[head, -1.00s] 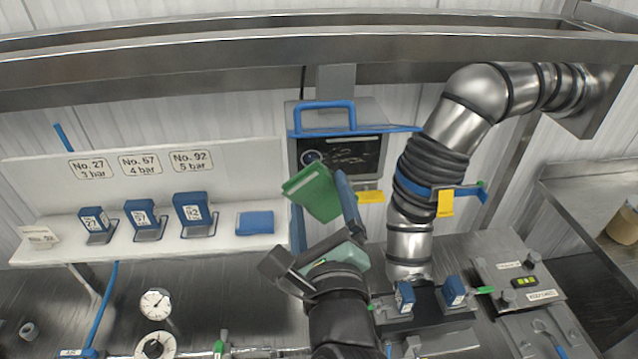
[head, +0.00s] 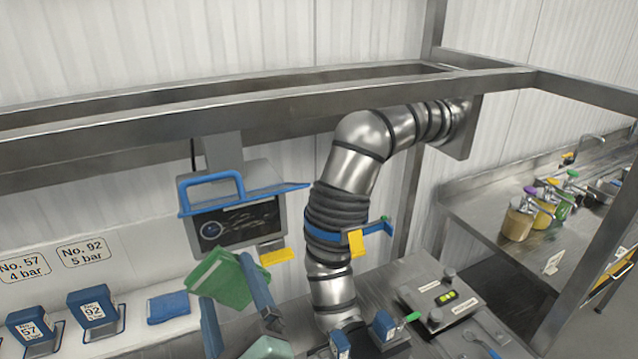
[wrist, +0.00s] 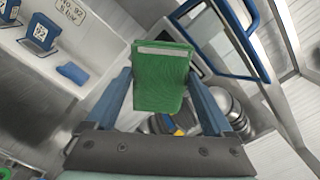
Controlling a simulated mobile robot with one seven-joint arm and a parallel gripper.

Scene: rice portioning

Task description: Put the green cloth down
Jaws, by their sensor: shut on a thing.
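The green cloth (head: 222,280) is a folded green pad held up in the air in front of the shelf and the display. My gripper (head: 236,304) is shut on it, with a blue finger on each side. In the wrist view the green cloth (wrist: 160,82) sits between the two blue fingers of my gripper (wrist: 162,100), with a pale strip along its upper edge. The cloth touches no surface that I can see.
A blue folded cloth (head: 168,307) lies on the white shelf (head: 140,297) beside the blue numbered blocks (head: 93,308). A display (head: 238,228) and a steel pipe (head: 335,200) stand behind.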

